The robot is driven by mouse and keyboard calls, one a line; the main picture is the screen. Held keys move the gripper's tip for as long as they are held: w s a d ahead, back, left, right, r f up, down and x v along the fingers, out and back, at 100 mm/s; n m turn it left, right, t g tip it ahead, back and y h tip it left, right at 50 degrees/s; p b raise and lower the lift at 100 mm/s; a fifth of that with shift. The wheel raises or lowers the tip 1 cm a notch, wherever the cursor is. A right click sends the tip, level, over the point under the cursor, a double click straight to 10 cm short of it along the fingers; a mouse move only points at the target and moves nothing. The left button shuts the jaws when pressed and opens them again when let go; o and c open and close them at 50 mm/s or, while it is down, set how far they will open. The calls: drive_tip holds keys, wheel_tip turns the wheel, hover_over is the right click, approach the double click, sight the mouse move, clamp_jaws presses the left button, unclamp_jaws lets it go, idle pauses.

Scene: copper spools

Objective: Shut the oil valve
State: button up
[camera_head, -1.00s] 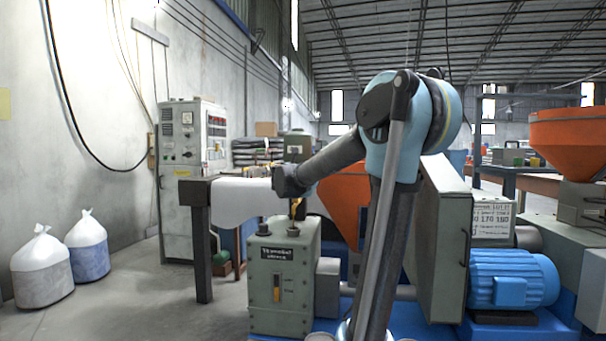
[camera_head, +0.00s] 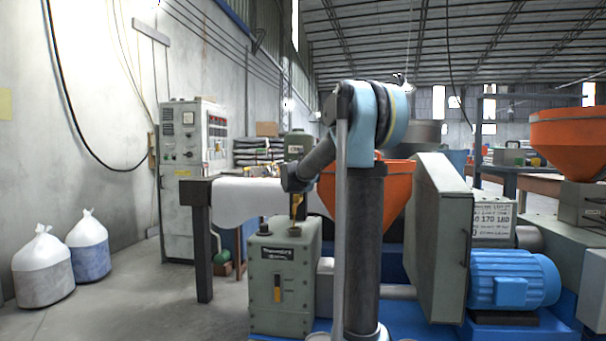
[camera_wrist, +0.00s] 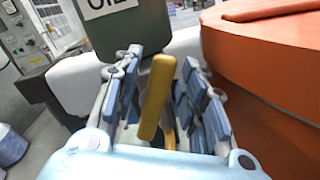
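The yellow valve lever (camera_wrist: 157,98) stands between the two fingers of my gripper (camera_wrist: 161,72) in the wrist view, tilted a little to the right. The fingers are open, with a gap on each side of the lever. In the head view the yellow lever (camera_head: 296,206) shows just under my gripper, above the top of a grey-green box (camera_head: 283,290). A grey-green oil container (camera_wrist: 125,28) with a white OIL label is right ahead of the fingers; it also shows in the head view (camera_head: 294,143). The lever's lower end is partly hidden in the wrist view.
An orange hopper (camera_wrist: 265,75) stands close to the right of my gripper. A white roll (camera_head: 240,199) lies behind and left of the grey-green box. A grey upright panel (camera_head: 437,240) and blue motor (camera_head: 512,280) are to the right. Floor at left is open, with two white bags (camera_head: 42,270).

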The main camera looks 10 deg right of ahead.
clamp_jaws()
drive_tip(key=shift+s+d, duration=0.1)
drive_tip(key=shift+d, duration=0.2)
drive_tip(key=shift+a, duration=0.25)
drive_tip(key=m, duration=0.3)
drive_tip(key=shift+s+d+f+m, duration=0.2)
drive_tip(key=shift+d+f+m, duration=0.2)
drive_tip(key=shift+s+d+f+m, duration=0.1)
drive_tip(key=shift+d+f+m, duration=0.1)
drive_tip(key=shift+m, duration=0.6)
drive_tip(key=shift+d+f+m, duration=0.1)
drive_tip(key=shift+f+m, duration=0.1)
drive_tip(key=shift+m, duration=0.6)
